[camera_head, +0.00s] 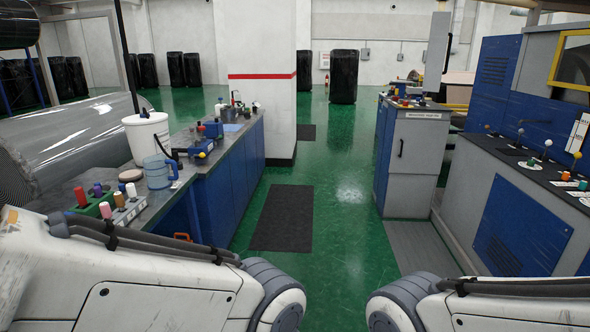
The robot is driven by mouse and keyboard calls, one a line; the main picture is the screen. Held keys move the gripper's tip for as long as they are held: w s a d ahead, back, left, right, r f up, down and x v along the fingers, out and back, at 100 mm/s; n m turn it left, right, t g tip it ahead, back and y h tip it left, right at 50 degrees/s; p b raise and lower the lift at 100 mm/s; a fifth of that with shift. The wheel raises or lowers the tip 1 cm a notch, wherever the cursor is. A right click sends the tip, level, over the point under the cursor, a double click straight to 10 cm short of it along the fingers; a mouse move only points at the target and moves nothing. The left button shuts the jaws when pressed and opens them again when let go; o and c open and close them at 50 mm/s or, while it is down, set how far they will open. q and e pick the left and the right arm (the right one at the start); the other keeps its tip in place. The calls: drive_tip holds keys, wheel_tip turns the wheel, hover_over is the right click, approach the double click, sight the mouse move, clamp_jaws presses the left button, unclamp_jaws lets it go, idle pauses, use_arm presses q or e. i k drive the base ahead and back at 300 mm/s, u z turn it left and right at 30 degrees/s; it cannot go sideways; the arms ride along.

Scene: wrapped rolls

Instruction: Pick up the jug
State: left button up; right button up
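The jug (158,171) is a translucent blue plastic vessel with a handle on its right side. It stands upright on the grey top of the workbench (160,203) at the left, in front of a white bucket (147,137). My two arms come in along the bottom edge, left and right, well short of the jug in the picture. Neither of my grippers shows in this view.
Colored spools (107,210) and small jars stand on the bench's near end, left of the jug. Blue tools (203,147) lie farther back. A large wrapped roll (70,140) lies behind the bench. The green floor aisle (336,215) is clear, with machines at right.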

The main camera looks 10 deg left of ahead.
sight(156, 168)
drive_tip(key=u, duration=0.5)
drive_tip(key=i, duration=1.95)
drive_tip(key=u, duration=0.75)
